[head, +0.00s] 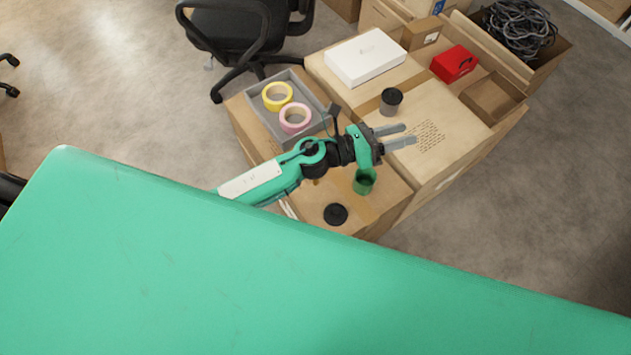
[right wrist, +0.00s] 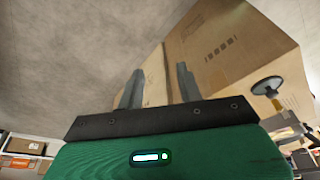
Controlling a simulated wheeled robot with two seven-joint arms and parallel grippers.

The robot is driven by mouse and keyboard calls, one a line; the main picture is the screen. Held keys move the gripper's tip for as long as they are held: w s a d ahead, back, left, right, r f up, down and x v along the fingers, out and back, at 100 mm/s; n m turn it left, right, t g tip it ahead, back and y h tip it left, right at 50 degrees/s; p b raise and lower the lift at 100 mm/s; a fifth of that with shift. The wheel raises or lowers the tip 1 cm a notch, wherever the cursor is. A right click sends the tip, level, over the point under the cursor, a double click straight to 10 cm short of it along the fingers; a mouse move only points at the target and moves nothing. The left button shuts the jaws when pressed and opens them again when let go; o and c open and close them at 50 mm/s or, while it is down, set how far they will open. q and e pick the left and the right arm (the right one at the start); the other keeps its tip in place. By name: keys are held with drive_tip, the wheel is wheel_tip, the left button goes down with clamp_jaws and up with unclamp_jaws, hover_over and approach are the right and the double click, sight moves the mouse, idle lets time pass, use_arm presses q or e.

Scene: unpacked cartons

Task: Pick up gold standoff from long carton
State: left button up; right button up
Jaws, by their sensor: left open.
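My left gripper (head: 410,134) is open and empty. Its two grey fingers point right over the printed top of a large carton (head: 462,125). My left arm crosses a lower carton (head: 372,212) that carries a tray, a green cup and a black disc. I cannot tell for sure which carton is the long one. A tiny golden spot shows by my left forearm, too small to identify; I make out no clear gold standoff. My right gripper (right wrist: 158,88) is open and empty in the right wrist view, its fingers before a carton (right wrist: 228,58).
The grey tray (head: 316,129) holds yellow tape (head: 277,96) and pink tape (head: 295,118). The green cup (head: 364,183) and black disc (head: 336,214) stand near my left arm. A dark canister (head: 391,101), white box (head: 365,57) and red box (head: 454,63) lie beyond.

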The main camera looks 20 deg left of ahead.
use_arm(q)
drive_tip(key=s+d+m+g+h, duration=0.1)
drive_tip(key=s+d+m+g, duration=0.2)
drive_tip(key=m+g, duration=0.35)
drive_tip(key=m+g+y+b, duration=0.35)
drive_tip(key=m+y, duration=1.35)
drive_tip(key=m, duration=0.9)
hover_over(314, 179)
drive_tip(key=f, duration=2.2)
drive_tip(key=shift+s+d+f, duration=0.1)
drive_tip(key=shift+s+f, duration=0.1)
drive_tip(key=shift+f, duration=0.1)
drive_tip(key=f, duration=0.5)
drive_tip(key=shift+w+f, duration=0.2)
drive_tip(key=shift+f, duration=0.3)
use_arm(e)
drive_tip(key=w+v, duration=0.1)
drive_tip(key=v, duration=0.8)
drive_tip(key=shift+r+t, duration=0.2)
drive_tip(key=shift+t, duration=0.2)
use_arm(q)
drive_tip(key=shift+c, duration=0.2)
use_arm(e)
drive_tip(key=shift+a, duration=0.1)
